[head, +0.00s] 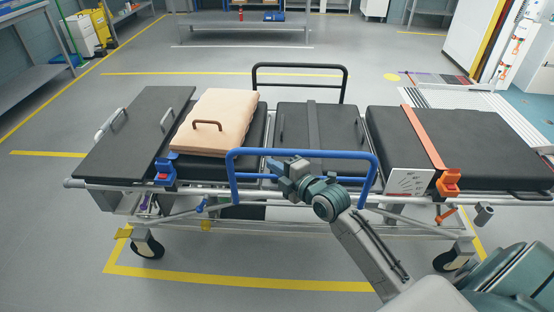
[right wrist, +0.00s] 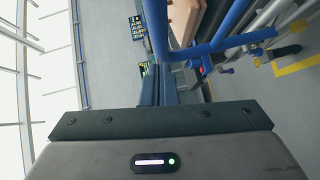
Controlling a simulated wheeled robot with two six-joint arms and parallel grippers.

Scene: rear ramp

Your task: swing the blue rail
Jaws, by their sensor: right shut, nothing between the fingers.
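The blue rail (head: 330,153) stands upright along the near side of the stretcher, as a rounded frame with a long top bar. It also shows close up in the right wrist view (right wrist: 154,25). My right gripper (head: 276,167) is shut and empty. In the head view it overlaps the rail's opening, just below the top bar, with its fingers pointing left. In the right wrist view the closed fingers (right wrist: 158,75) end close by the rail. I cannot tell whether they touch it. My left gripper is not in view.
The stretcher has dark padded sections (head: 130,130) and a black rail (head: 300,68) upright on its far side. A beige case (head: 215,118) lies on it. An orange strap (head: 424,135) crosses the right section. Blue (head: 163,170) and orange (head: 448,182) clamps sit along the near edge.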

